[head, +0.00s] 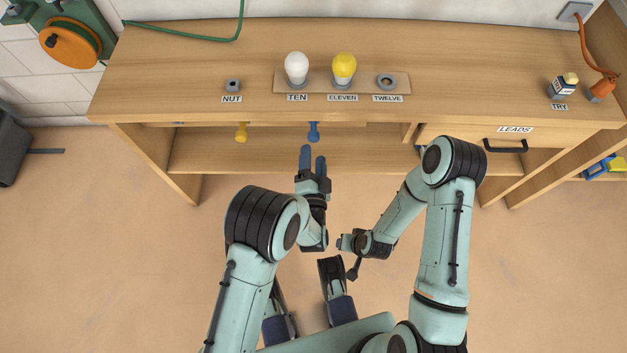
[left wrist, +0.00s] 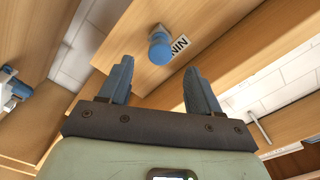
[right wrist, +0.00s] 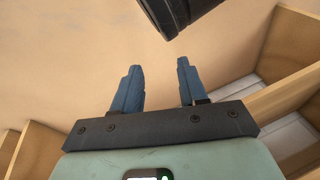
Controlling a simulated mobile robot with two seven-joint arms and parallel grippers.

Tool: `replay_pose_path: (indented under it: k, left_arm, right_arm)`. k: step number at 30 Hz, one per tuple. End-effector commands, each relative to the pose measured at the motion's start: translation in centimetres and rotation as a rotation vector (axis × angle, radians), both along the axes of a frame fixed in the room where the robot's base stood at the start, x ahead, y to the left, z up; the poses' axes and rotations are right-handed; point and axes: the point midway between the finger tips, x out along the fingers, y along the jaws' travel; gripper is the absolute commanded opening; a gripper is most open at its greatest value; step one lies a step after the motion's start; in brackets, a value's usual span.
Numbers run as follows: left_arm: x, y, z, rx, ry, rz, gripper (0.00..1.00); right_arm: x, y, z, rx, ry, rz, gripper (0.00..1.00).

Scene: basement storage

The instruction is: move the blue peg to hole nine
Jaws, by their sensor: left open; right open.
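The blue peg (head: 313,131) sticks out from the front of the wooden bench, under the top's front edge. In the left wrist view the blue peg (left wrist: 160,48) is seen nearly end-on, beside a label (left wrist: 179,46) whose visible letters read "NIN". Whether it sits fully in a hole is hidden. My left gripper (head: 312,160) is open just in front of the peg; in the left wrist view its fingertips (left wrist: 159,68) point at the peg, with nothing between them. My right gripper (head: 345,243) is open and empty (right wrist: 157,75), away from the bench.
A yellow peg (head: 241,131) sticks out to the left. On top stand a nut (head: 232,85), a white bulb (head: 296,66), a yellow bulb (head: 344,67) and an empty socket (head: 386,81) at TWELVE. A LEADS drawer (head: 470,140) is at right.

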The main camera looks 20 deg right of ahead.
Motion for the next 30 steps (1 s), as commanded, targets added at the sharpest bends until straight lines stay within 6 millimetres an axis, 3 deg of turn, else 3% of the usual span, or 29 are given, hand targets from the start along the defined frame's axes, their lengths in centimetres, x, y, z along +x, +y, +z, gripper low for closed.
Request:
replay_pose_path:
  k: [6, 12, 30]
  left_arm:
    - [-4.8, 1.3, 0.1, 0.003, 0.002, -0.003, 0.63]
    - [-7.2, 2.0, 0.0, 0.000, 0.000, -0.001, 0.63]
    - [-7.8, 2.2, 0.0, -0.001, -0.001, 0.000, 0.63]
  right_arm:
    - [-1.5, 0.8, 1.0, 0.019, 0.037, 0.015, 0.43]
    - [-2.1, 1.1, 1.3, 0.026, 0.053, 0.022, 0.43]
    - [-2.2, 1.2, 1.3, 0.029, 0.059, 0.024, 0.43]
